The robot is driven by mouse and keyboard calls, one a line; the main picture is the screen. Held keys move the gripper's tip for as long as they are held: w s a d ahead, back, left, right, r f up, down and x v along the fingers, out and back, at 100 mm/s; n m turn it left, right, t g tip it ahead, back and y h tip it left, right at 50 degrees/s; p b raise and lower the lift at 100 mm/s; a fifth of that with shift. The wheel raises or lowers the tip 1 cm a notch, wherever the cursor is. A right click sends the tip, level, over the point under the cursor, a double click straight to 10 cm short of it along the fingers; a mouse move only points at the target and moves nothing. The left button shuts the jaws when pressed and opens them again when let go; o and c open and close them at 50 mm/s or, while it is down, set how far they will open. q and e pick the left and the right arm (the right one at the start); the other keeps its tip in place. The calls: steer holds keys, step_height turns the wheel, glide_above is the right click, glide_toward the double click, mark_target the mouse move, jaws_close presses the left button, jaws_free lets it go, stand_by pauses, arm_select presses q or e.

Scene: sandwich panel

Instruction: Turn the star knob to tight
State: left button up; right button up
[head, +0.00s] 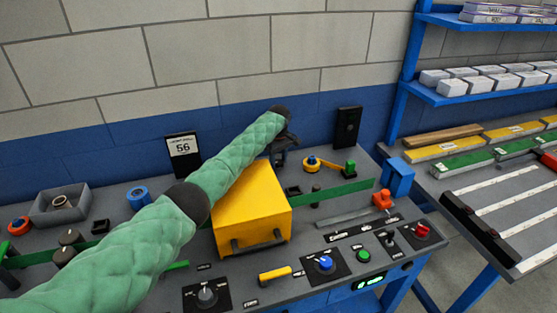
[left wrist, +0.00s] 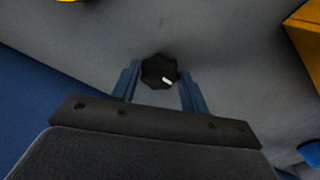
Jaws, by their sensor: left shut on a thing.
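The star knob (left wrist: 158,71) is black and lobed, with a white mark toward its lower right in the left wrist view. My left gripper (left wrist: 160,82) has its two blue fingers on either side of the knob and is shut on it. In the head view my left gripper (head: 283,157) is at the back of the panel, just behind the yellow box. There the knob cannot be made out, hidden by the gripper and the box. No tight label is readable in either view. My right gripper is not in view.
The yellow box (head: 252,207) stands close in front of the gripper, under my left arm. A yellow lever with a green end (head: 349,168) is to the right. Knobs, including a blue one (head: 325,263), line the front edge. A grey tray (head: 61,206) is at left.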

arm_select(q)
steer(key=shift+m, duration=0.6)
steer(key=m+p, duration=0.1)
steer(key=m, duration=0.8)
steer(key=shift+m, duration=0.3)
steer(key=shift+m+p, duration=0.3)
steer(key=shift+m, duration=0.1)
steer(key=m, duration=0.3)
steer(key=shift+m, duration=1.6)
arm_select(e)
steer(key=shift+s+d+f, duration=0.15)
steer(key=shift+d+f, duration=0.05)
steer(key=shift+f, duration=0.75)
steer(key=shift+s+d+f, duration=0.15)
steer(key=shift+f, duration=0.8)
